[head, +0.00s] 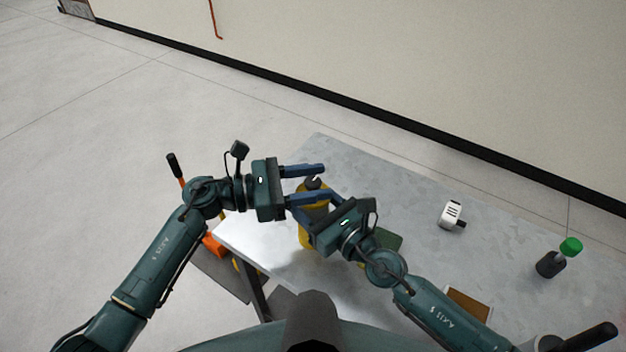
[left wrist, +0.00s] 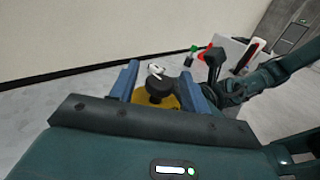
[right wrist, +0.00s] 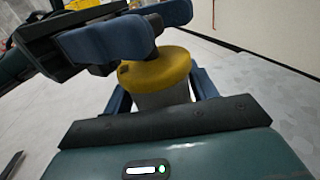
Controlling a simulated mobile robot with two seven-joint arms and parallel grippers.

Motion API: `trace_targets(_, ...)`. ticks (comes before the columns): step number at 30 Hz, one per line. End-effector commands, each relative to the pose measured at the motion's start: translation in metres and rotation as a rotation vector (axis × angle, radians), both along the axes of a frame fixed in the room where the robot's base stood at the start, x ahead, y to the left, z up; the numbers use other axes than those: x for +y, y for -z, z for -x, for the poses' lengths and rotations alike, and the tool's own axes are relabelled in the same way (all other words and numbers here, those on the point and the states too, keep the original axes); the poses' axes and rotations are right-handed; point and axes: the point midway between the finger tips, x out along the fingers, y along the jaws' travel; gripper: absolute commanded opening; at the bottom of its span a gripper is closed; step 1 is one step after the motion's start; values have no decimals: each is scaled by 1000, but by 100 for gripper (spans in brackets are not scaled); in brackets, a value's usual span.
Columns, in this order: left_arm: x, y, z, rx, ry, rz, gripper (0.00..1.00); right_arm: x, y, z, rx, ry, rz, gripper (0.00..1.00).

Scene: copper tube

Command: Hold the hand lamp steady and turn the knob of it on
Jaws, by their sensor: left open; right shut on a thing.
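The hand lamp (head: 305,232) is yellow with a dark knob (head: 312,183) on top and stands upright at the table's left part. My right gripper (head: 318,210) is shut on the lamp's body; in the right wrist view the yellow lamp top (right wrist: 158,68) shows above a grey section between the fingers. My left gripper (head: 308,183) is open, with its blue fingers on either side of the knob. In the left wrist view the black knob (left wrist: 159,90) sits between the open fingers. I cannot tell whether they touch it.
The grey table (head: 400,180) also bears a white box-like device (head: 452,215) and a dark thing with a green top (head: 552,262) at right. A brown-edged panel (head: 468,304) lies near the front. The table's far middle is clear.

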Motion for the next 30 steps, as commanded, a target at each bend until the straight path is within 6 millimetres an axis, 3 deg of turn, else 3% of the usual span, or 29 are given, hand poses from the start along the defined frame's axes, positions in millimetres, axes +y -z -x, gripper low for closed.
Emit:
trace_targets(8,-2,0,0,1,0,0,47,0,1,0,1,0,0,25)
trace_targets(24,-2,0,0,1,0,0,5,0,1,0,1,0,0,25)
trace_targets(30,-2,0,0,1,15,-1,5,0,1,0,1,0,0,25)
